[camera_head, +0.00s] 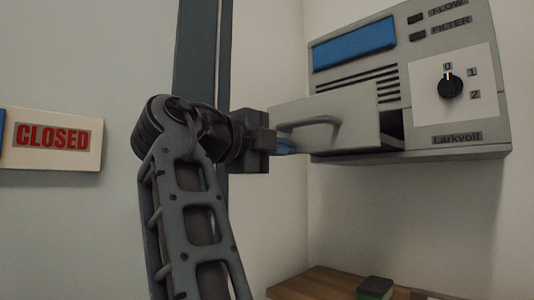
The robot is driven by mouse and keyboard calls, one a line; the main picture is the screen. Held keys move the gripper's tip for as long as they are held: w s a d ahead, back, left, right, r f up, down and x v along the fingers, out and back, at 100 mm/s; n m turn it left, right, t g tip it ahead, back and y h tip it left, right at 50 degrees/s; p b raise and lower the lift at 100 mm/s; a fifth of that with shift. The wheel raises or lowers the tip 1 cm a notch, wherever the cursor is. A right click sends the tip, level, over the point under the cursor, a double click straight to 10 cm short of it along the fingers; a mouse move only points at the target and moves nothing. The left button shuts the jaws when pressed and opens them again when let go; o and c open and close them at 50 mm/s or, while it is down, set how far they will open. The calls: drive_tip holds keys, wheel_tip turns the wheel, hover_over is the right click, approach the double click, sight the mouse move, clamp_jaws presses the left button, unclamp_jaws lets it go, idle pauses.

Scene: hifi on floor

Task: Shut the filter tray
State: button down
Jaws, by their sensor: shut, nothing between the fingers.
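The filter tray (350,118) is a grey drawer with a bar handle (310,124) on its front. It sticks out from the lower left of the grey wall unit (465,143), with a dark gap showing at its right side. My gripper (287,146) is at the left of the tray, close to the handle's left end. Its fingers are shut with nothing between them. The fingertips are partly hidden, and I cannot tell whether they touch the tray front.
The unit has a blue display (354,45), vent slots and a black dial (451,87). A "CLOSED" sign (52,138) hangs on the left wall. A wooden surface (320,284) lies below with a small dark green block (375,287). The space under the unit is free.

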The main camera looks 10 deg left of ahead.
sight(330, 153)
drive_tip(key=b+x, duration=0.1)
drive_tip(key=x, duration=1.4)
drive_tip(key=shift+w+d, duration=0.2)
drive_tip(key=shift+w, duration=0.05)
drive_tip(key=shift+w+d+r, duration=0.1)
drive_tip(key=shift+w+d, duration=0.15)
drive_tip(key=shift+d, duration=0.2)
